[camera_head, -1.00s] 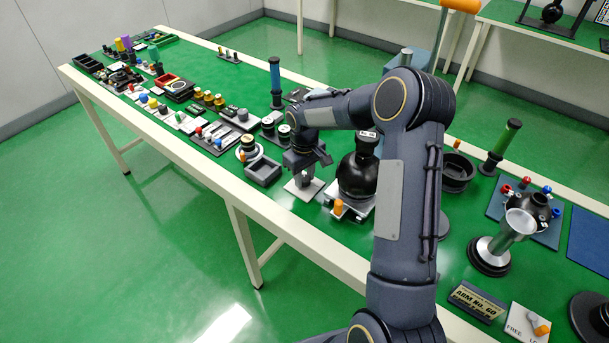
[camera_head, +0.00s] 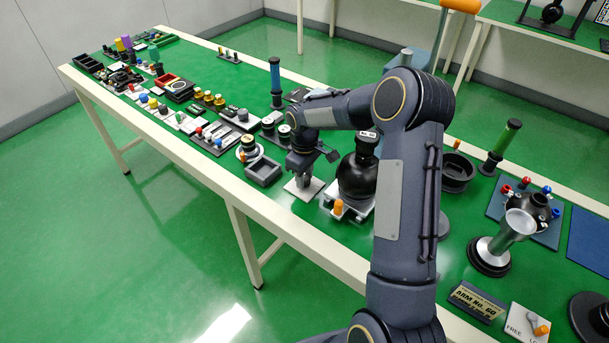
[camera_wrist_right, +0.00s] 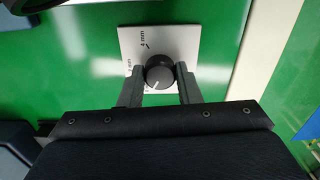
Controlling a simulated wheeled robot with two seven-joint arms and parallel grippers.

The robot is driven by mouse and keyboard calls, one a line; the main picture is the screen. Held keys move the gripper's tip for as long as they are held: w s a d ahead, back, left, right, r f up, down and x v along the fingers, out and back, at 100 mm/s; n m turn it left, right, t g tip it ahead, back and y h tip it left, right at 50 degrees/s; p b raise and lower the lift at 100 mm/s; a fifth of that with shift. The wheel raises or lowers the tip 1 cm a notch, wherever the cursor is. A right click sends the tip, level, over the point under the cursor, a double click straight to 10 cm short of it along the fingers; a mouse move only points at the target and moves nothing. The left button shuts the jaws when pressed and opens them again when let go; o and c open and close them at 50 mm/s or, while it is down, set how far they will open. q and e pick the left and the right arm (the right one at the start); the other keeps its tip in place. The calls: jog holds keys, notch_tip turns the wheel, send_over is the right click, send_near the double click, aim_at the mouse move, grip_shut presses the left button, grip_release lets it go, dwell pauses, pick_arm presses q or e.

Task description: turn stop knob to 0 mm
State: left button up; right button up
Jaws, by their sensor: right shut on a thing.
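The stop knob (camera_wrist_right: 159,73) is a dark round knob with a white pointer line, on a pale square plate (camera_wrist_right: 205,40) in the right wrist view. The plate has a "4 mm" mark at its top and other marks at its left, partly hidden. The pointer points to the lower left in that view. My right gripper (camera_wrist_right: 158,82) is shut on the knob, one finger on each side. In the head view my right gripper (camera_head: 303,178) points down over the plate (camera_head: 304,188), hiding most of the knob. My left gripper is not in view.
A black round flask-like body (camera_head: 358,176) on a light base with an orange knob (camera_head: 338,207) stands just right of the gripper. A grey open tray (camera_head: 264,171) lies to its left. Many small fixtures fill the table leftward. The table's front edge is near.

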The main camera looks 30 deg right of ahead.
jog(key=o, duration=1)
jog(key=shift+c, duration=0.2)
jog(key=shift+r, duration=0.1)
notch_tip(320, 180, up, 8)
jog(key=shift+f, duration=0.15)
